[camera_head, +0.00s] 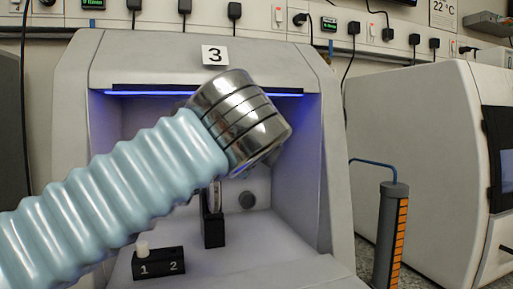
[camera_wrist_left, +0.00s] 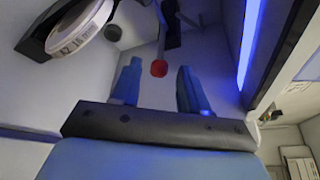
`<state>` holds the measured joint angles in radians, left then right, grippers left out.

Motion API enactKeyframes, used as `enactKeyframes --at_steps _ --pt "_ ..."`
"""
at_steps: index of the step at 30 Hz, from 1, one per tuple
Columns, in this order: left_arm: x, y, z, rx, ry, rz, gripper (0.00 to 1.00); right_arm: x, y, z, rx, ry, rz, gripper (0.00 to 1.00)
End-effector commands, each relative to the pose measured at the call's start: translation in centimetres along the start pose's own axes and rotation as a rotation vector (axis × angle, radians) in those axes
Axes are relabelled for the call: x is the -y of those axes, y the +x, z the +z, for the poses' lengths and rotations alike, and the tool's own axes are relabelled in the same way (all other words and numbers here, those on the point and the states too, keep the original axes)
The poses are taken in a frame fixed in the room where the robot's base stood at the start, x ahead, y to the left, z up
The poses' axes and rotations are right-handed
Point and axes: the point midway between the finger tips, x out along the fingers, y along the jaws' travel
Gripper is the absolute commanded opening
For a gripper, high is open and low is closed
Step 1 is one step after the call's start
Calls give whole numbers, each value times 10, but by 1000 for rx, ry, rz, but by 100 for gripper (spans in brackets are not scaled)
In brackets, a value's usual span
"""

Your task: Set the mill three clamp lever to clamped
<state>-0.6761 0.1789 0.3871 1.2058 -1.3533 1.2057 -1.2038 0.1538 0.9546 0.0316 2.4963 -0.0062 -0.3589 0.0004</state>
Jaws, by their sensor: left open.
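The mill (camera_head: 205,54) bears a "3" sign and has an open bay lit blue. My left arm crosses in front of the bay in the head view, and its metal wrist hides the left gripper and the lever there. In the left wrist view my left gripper (camera_wrist_left: 159,82) is open, with two blue fingers apart. A red knob (camera_wrist_left: 159,68) on a thin dark lever shows between the fingertips; I cannot tell whether they touch it. A pale disc (camera_wrist_left: 80,27) sits in a dark clamp holder (camera_wrist_left: 37,36). The holder's black base also shows in the head view (camera_head: 213,230).
A black block (camera_head: 159,264) marked 1 and 2, with a white peg (camera_head: 143,249) at 1, sits on the bay floor. A grey post with an orange scale (camera_head: 392,235) stands right of the mill. Another white machine (camera_head: 420,150) is farther right.

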Motion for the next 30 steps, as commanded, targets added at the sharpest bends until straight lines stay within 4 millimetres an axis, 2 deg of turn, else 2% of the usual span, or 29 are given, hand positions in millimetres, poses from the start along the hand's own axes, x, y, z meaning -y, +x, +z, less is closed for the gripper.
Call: enactKeyframes --at_steps 3,7,12,19,28,30 --pt "0 24 0 0 -1 2 45 1 -2 0 0 0 0 43" --pt "1 40 0 -1 -2 0 45 1 -3 0 0 0 0 43" --pt "0 49 0 -1 -2 -1 45 2 -4 0 0 -1 0 43" --pt "0 50 0 -2 -2 -2 45 1 -3 0 0 0 0 43" --pt "1 49 0 -2 -2 -2 0 1 -3 0 0 0 0 43" --pt "1 49 0 -2 -2 -2 0 1 -3 0 0 0 0 43"
